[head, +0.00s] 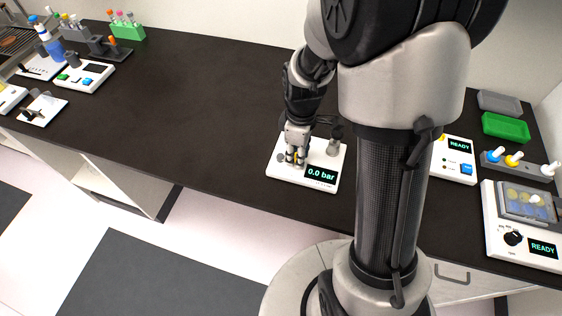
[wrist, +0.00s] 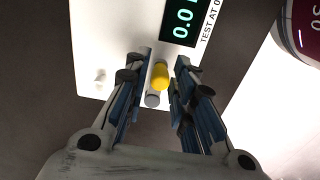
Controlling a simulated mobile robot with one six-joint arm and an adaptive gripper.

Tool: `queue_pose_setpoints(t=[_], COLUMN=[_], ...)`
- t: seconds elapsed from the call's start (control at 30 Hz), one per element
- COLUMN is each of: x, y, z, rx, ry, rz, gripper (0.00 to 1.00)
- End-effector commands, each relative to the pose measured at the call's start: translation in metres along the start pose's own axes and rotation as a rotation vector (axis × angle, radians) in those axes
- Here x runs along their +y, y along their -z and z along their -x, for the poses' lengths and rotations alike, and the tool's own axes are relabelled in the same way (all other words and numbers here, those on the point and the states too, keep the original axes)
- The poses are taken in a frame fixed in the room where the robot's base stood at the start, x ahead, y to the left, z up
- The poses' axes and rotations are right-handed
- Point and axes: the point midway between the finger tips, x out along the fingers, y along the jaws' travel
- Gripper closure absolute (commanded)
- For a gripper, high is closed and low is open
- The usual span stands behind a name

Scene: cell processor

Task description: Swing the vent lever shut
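The vent lever (wrist: 160,76) shows as a short yellow handle in the wrist view, with a round grey end just below it. It sits at the edge of a white panel (wrist: 105,40) with a dark display (wrist: 184,20). My gripper (wrist: 163,68) is open, its two fingers on either side of the yellow handle, with a small gap showing at each side. In the head view my gripper (head: 297,158) is down at the left part of the white unit (head: 272,174), whose display (head: 321,174) reads 0.0 bar. My gripper mostly hides the lever there.
A grey knob-like part (head: 334,147) stands at the unit's back right. A white unit reading READY (head: 452,172) is to the right, with another READY unit (head: 510,250) further right. The dark bench (head: 190,110) is clear to the left of the unit.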

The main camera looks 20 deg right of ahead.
Motion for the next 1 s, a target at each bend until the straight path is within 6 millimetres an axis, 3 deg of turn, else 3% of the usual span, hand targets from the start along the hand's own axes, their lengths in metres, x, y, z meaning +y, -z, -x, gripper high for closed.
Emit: queue_pose_setpoints(t=[0.13,0.47,1.0], x=[0.0,-0.001,0.0], y=[0.0,0.0,0.0], z=[0.0,0.002,0.053], rx=[0.0,-0.001,0.0], ry=[0.001,0.001,0.001], rz=[0.0,-0.001,-0.001], gripper=[0.65,0.65,0.65])
